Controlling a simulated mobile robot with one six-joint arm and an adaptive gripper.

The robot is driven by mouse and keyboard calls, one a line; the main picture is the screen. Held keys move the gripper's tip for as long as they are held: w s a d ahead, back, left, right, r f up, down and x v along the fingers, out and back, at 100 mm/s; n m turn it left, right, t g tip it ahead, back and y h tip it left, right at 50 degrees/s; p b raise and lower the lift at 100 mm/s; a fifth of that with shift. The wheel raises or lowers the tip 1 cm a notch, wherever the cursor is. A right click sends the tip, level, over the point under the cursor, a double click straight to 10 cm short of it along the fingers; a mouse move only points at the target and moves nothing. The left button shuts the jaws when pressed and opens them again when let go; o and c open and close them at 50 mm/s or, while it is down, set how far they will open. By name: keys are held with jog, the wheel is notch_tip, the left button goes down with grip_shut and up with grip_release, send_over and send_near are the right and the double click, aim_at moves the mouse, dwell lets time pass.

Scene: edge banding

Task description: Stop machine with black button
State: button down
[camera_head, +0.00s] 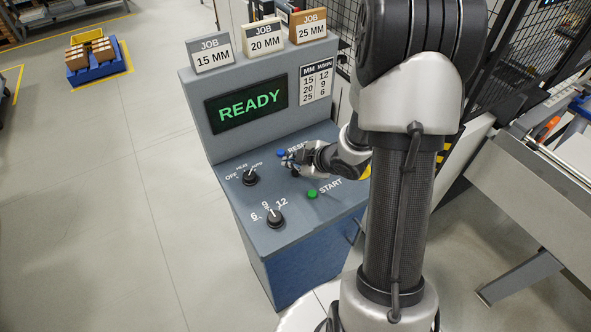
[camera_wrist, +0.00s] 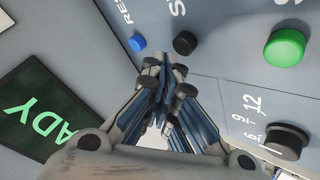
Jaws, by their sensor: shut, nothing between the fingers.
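The black button (camera_wrist: 185,43) sits on the sloped grey control panel (camera_wrist: 225,85), between the blue button (camera_wrist: 137,43) and the larger green button (camera_wrist: 284,48). In the wrist view it lies just beyond my fingertips, slightly to the right. My gripper (camera_wrist: 165,72) is shut and empty, pointing at the panel; in the head view my gripper (camera_head: 288,161) is over the panel's upper right, near the blue button (camera_head: 281,153). The green button (camera_head: 312,193) is labelled START. The screen (camera_head: 247,106) reads READY in green. I cannot tell whether the fingertips touch the panel.
A mode knob (camera_head: 249,177) and a 6-9-12 knob (camera_head: 275,217) stand on the panel's left and lower part. Job cards of 15 (camera_head: 210,53), 20 (camera_head: 265,37) and 25 MM (camera_head: 308,26) stand on top. Floor left of the console is clear.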

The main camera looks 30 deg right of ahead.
aim_at(294, 173)
jog(key=shift+r, duration=0.1)
notch_tip(294, 173, up, 5)
jog(key=p, duration=0.4)
jog(key=shift+p, duration=0.4)
dwell(0.4)
